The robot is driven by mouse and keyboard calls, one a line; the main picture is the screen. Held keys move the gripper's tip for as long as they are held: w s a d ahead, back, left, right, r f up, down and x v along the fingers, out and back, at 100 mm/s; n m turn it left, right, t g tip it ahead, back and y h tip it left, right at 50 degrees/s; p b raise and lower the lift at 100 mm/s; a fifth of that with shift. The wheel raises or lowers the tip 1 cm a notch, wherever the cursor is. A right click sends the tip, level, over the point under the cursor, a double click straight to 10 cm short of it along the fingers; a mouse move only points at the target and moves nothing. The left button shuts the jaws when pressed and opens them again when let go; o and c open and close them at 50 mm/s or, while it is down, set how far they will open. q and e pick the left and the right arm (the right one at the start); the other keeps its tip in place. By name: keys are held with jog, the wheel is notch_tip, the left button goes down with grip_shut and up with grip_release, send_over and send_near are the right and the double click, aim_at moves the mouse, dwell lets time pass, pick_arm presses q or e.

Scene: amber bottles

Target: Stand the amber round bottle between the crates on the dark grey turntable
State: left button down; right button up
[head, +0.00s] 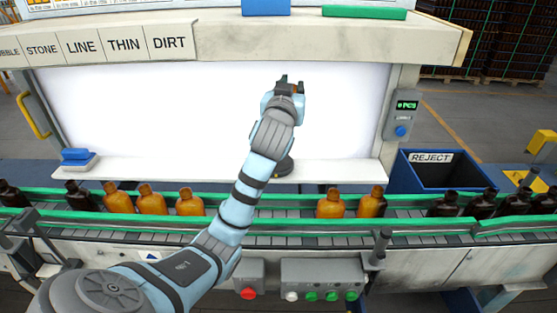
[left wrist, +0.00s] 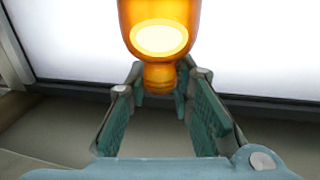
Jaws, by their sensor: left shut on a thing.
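My left gripper (head: 288,84) is raised in front of the lit white panel. In the left wrist view its two fingers (left wrist: 158,92) are shut around the neck of an amber round bottle (left wrist: 160,32). The bottle's body extends beyond the fingertips, up out of the picture. In the head view the gripper and arm hide most or all of this bottle. The dark grey turntable (head: 284,169) sits on the white ledge below the panel, partly covered by my left arm. A blue crate (head: 265,7) and a green crate (head: 363,12) stand on the shelf above. My right gripper is not in view.
Several amber and dark bottles stand on the conveyor (head: 280,213) in front of the ledge. A blue reject bin (head: 432,170) is at the right. A blue-handled block (head: 76,158) lies on the ledge's left end. The ledge (head: 180,170) is otherwise mostly clear.

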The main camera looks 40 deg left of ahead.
pick_arm(q)
jog(key=a+f, duration=0.1)
jog(key=f, duration=0.3)
jog(key=a+f+n+g+y, duration=0.1)
jog(key=f, duration=0.3)
jog(key=s+a+f+n+y, duration=0.1)
jog(key=f, duration=0.3)
jog(key=shift+a+f+b, duration=0.3)
jog(key=shift+a+f, duration=0.05)
jog(key=shift+f, duration=0.05)
jog(key=c, duration=1.8)
grip_release()
jog(key=shift+f, duration=0.2)
jog(key=shift+c, duration=0.2)
jog(key=o, duration=0.4)
jog(key=shift+r, duration=0.1)
